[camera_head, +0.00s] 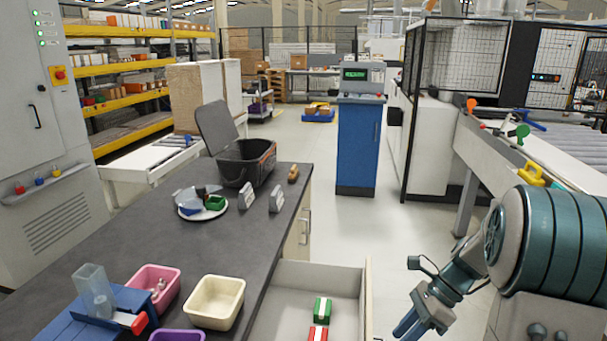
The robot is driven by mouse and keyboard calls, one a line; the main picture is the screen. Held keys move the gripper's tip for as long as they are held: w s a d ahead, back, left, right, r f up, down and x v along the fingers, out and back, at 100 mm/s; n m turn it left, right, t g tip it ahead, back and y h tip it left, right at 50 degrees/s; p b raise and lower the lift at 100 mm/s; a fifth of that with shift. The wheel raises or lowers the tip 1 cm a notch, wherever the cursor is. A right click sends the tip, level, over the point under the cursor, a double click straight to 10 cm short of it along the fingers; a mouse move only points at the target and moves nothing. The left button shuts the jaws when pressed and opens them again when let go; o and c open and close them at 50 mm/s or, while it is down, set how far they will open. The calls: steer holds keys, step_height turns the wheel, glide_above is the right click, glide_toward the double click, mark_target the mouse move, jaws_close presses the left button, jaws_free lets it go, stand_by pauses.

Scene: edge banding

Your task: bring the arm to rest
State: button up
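My arm comes in from the right edge as thick teal and grey segments. My gripper (411,328) is at the bottom, right of centre, pointing down and to the left over the floor. Its blue fingers are small and partly cut by the lower frame edge, so I cannot tell whether they are open or shut. I see no object at the fingers. The gripper is to the right of an open drawer (348,297) and apart from it in the picture.
The drawer holds a green block (322,309) and a red block (318,334). A dark worktop (130,250) carries pink (156,283) and cream (214,302) bins and an open black case (246,163). A roller conveyor (560,165) stands right. The floor (345,225) between is clear.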

steer(key=s+a+r+n+t+h+p, duration=0.2)
steer(key=s+r+n, duration=0.4)
steer(key=n, duration=0.4)
steer(key=s+a+r+n+t+h+p, duration=0.2)
steer(key=s+a+r+n+t+h, duration=0.1)
steer(key=n, duration=0.7)
steer(key=shift+s+a+r+h, duration=0.5)
steer(key=shift+s+r+h, duration=0.6)
steer(key=shift+s+r, duration=0.65)
steer(key=shift+s+f, duration=0.15)
steer(key=shift+s, duration=0.05)
